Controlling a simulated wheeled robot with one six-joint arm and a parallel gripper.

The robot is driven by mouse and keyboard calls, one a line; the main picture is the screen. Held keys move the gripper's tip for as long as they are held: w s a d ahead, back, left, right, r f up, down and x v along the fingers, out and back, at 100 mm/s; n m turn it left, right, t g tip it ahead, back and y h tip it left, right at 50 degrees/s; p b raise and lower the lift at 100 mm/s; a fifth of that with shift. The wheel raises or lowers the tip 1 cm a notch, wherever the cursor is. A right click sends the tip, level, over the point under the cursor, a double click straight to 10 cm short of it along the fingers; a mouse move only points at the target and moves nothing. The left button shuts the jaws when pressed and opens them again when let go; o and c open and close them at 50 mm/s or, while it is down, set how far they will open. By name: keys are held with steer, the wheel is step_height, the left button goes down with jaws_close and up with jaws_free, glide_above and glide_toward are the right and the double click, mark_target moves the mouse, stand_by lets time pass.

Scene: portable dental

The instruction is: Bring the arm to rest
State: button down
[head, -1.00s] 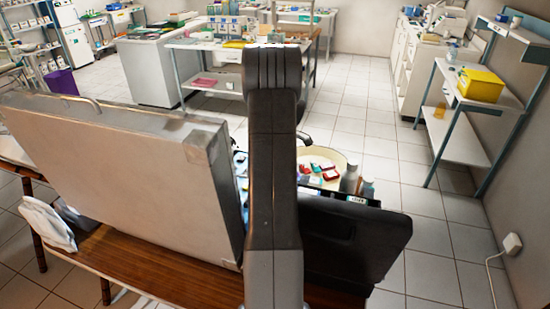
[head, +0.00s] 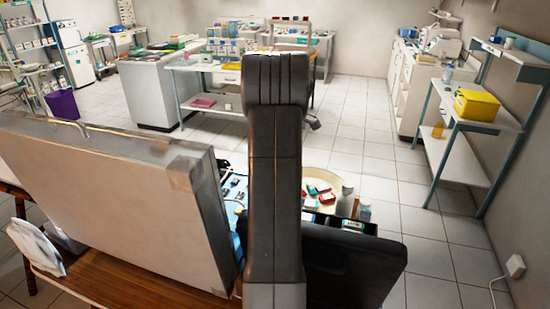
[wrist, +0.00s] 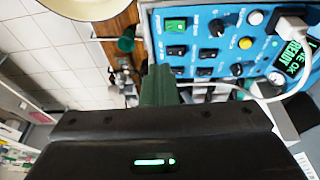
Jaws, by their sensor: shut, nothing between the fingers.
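My gripper (wrist: 160,88) shows in the wrist view as a dark green pair of fingers pressed together, with nothing between them. Behind it lie a blue control panel (wrist: 225,15) with switches and knobs, and a white cable (wrist: 270,98) running from a white plug. I cannot tell how far the fingertips are from the panel. In the head view my dark arm stands upright in the middle, and the gripper is hidden.
A large open metal case (head: 110,210) stands on the wooden table (head: 95,275) at left. Behind my arm are a round cream tray (head: 342,178) with coloured items and a grey bottle (head: 345,201). A side shelf (head: 455,160) holds a yellow box (head: 476,105). Floor is clear at right.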

steer(key=shift+r, duration=0.25)
steer(key=shift+f, duration=0.1)
